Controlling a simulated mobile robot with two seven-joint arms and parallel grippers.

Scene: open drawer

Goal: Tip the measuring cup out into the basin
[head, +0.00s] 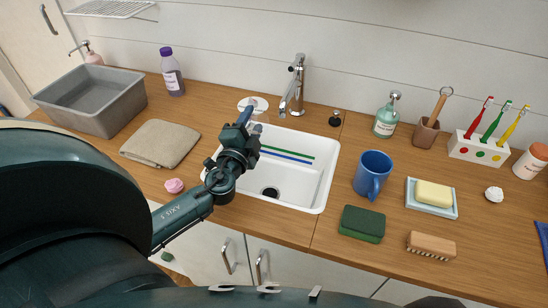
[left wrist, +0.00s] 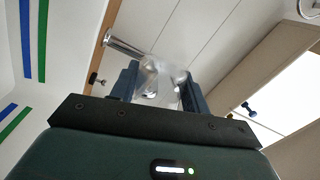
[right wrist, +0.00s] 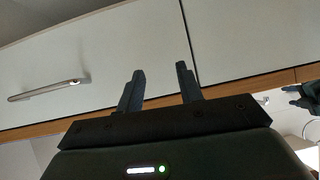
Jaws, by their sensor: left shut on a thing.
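My left gripper (head: 246,122) is over the left back part of the white basin (head: 325,160), which is set into the counter. It is shut on a clear, see-through measuring cup (left wrist: 162,78), which shows between the fingers in the left wrist view. In the head view the cup is mostly hidden by the gripper, and I cannot tell its tilt or contents. The basin has a green and a blue stripe inside and a dark drain (head: 270,193). My right gripper (right wrist: 160,82) is open and empty, facing the white cabinet fronts in the right wrist view.
A folded cloth (head: 161,143) and pink item (head: 174,186) lie left. A blue mug (head: 373,174), green sponge (head: 362,223) and brush (head: 431,245) stand right. A grey tub (head: 92,103) is far left.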

